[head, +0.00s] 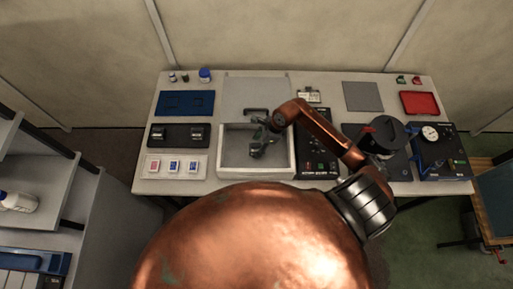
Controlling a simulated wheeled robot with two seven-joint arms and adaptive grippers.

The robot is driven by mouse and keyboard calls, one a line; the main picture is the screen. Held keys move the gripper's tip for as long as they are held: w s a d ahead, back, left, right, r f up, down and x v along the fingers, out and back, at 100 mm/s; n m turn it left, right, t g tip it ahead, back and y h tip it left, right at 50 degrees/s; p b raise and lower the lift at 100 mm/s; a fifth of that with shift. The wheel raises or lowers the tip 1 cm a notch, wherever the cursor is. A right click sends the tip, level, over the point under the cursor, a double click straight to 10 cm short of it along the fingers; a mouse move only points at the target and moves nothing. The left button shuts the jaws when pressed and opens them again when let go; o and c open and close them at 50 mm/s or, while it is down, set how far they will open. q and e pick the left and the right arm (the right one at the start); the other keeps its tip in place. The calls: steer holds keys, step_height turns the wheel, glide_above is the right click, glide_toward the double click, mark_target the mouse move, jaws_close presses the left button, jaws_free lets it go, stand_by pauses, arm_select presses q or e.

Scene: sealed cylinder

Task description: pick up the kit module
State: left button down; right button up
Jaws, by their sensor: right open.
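My right gripper (259,151) is open and points down into a light grey open box (256,173) at the middle of the bench. Its fingers are small and dark in this view. I cannot make out a kit module for certain. The gripper covers part of the box floor, so anything under it is hidden. I cannot tell whether the fingers touch anything. My left gripper is not in view.
The bench is crowded. A white tray (152,175) of small labelled pieces, a black holder (158,135) and a blue mat (162,103) lie left. A black panel (313,176), a dial gauge (430,133) and a red tray (420,112) lie right.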

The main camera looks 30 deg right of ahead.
steer(key=shift+x, duration=0.85)
steer(key=shift+c, duration=0.2)
steer(key=shift+s, duration=0.1)
steer(key=c, duration=1.3)
steer(key=shift+r, duration=0.1)
steer(key=shift+c, duration=0.2)
